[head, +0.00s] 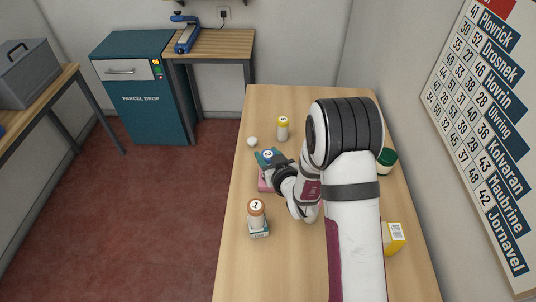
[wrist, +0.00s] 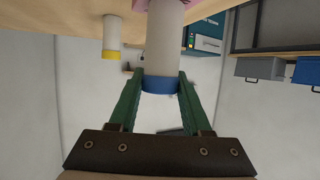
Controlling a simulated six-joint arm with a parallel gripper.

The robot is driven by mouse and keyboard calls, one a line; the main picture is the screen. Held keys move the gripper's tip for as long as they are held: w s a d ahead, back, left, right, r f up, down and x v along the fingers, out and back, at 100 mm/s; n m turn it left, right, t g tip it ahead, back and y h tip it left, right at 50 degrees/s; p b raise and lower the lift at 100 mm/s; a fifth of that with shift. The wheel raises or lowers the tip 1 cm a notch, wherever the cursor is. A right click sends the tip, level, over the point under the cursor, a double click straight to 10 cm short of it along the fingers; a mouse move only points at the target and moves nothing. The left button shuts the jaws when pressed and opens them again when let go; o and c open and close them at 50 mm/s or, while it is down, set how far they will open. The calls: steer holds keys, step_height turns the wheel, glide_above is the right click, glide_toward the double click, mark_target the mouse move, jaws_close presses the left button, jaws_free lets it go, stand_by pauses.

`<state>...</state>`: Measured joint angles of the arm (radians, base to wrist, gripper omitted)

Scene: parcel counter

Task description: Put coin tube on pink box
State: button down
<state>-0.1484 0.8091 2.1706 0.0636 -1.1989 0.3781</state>
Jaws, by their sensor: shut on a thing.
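A white coin tube with a blue cap (head: 267,154) is held upright in my gripper (head: 270,162). In the wrist view, which is upside down, the green fingers are shut on the tube (wrist: 164,45) near its blue cap. The pink box (head: 265,182) lies on the counter directly below the gripper, partly covered by it. A pink piece of it shows beside the tube's lower end in the wrist view (wrist: 206,15). The tube's bottom is out of view, so I cannot tell whether it touches the box.
A yellow-capped tube (head: 283,129) and a small white ball (head: 252,142) are farther back.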

steer(key=shift+c, duration=1.8)
jaws_free()
steer(key=shift+f, duration=0.15)
steer(key=s+d+r+m+g+h, duration=0.2)
steer(key=s+d+r+m+g, duration=0.15)
steer(key=s+d, duration=0.35)
steer(key=s+d+r+m+g+h, duration=0.25)
steer(key=s+d+r, duration=0.2)
steer(key=s, duration=0.45)
steer(key=s+a+r+m+g, duration=0.1)
steer(key=s+r+m+g, duration=0.1)
steer(key=s, duration=0.8)
steer(key=s+a+r+m+g+y, duration=0.1)
steer(key=s+r+m+g, duration=0.1)
steer(key=s, duration=0.9)
steer(key=r+g, duration=0.1)
steer(key=g, duration=0.1)
steer(key=shift+s+a+r+g, duration=0.15)
steer(key=shift+r+g, duration=0.05)
steer(key=shift+g, duration=0.1)
